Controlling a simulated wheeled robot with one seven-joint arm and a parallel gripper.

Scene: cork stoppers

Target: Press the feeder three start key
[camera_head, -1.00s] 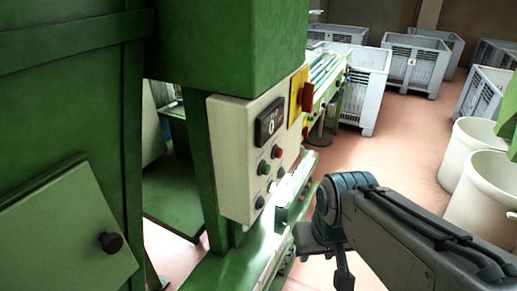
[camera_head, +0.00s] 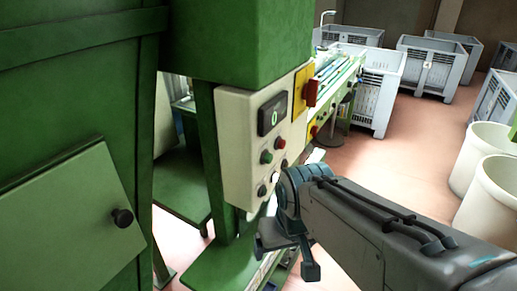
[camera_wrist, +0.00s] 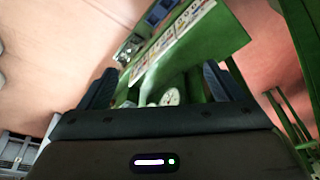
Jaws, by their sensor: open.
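A pale control panel (camera_head: 240,150) hangs on the green machine in the head view. It has a dark display (camera_head: 271,115) reading 0, a green button (camera_head: 267,157), a red button (camera_head: 280,144), a dark knob (camera_head: 262,190) and a white button (camera_head: 275,178). No label is readable, so I cannot tell which one is the feeder three start key. My gripper (camera_head: 287,262) is just below and right of the panel, apparently apart from it. The wrist view shows its fingers (camera_wrist: 160,88) spread and empty.
A yellow plate with a red switch (camera_head: 311,93) is on the machine right of the panel. A green cabinet door (camera_head: 75,220) stands left. Grey crates (camera_head: 430,65) and white bins (camera_head: 490,190) stand right, with open floor between. A round white dial (camera_wrist: 170,97) shows between my fingers.

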